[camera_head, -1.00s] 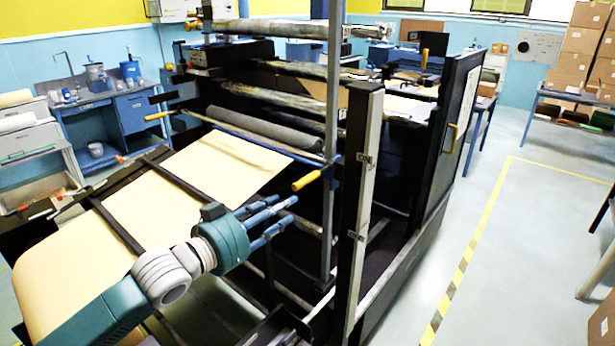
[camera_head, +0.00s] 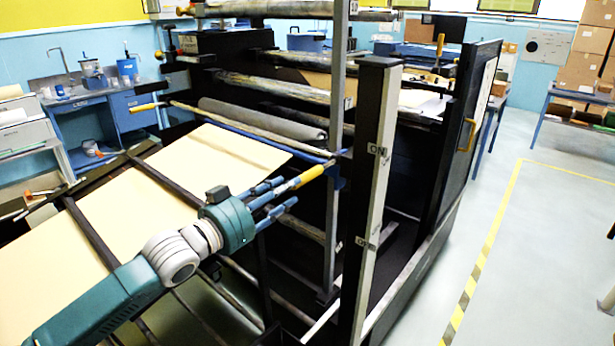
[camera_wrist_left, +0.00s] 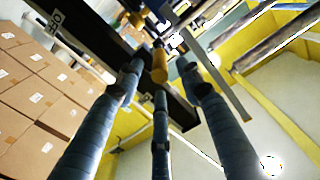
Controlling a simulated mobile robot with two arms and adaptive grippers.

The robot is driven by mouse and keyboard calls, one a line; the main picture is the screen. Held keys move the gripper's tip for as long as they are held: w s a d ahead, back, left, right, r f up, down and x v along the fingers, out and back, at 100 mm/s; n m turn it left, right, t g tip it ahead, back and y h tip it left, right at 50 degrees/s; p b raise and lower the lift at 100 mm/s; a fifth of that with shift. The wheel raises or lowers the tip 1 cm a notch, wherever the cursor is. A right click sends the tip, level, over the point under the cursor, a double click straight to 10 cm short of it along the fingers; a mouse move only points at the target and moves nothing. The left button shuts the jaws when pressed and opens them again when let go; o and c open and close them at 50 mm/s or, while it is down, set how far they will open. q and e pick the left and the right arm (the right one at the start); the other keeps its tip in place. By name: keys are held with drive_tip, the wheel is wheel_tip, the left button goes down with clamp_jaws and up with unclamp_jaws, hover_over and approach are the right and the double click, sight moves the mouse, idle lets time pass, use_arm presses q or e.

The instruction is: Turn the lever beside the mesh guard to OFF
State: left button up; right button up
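The lever has a yellow grip (camera_head: 310,176) and juts left from beside the tall post. The post's pale strip (camera_head: 375,190) has an upper label reading ON and a lower label too small to read surely. The lever sits nearer the ON label. A dark framed panel with a yellow handle (camera_head: 467,134), perhaps the mesh guard, stands to the right. My left gripper (camera_head: 281,196) is at the grip's free end with fingers spread. In the left wrist view the yellow grip (camera_wrist_left: 159,66) lies between the fingertips; contact cannot be told. My right gripper is out of view.
A thin upright metal bar (camera_head: 338,110) stands close behind the lever. Open floor with a yellow line (camera_head: 490,240) is at right.

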sight(308, 177)
use_arm(q)
drive_tip(key=p+x, duration=0.1)
drive_tip(key=x, duration=0.7)
drive_tip(key=shift+d+r+p, duration=0.1)
drive_tip(key=shift+p, duration=0.3)
clamp_jaws()
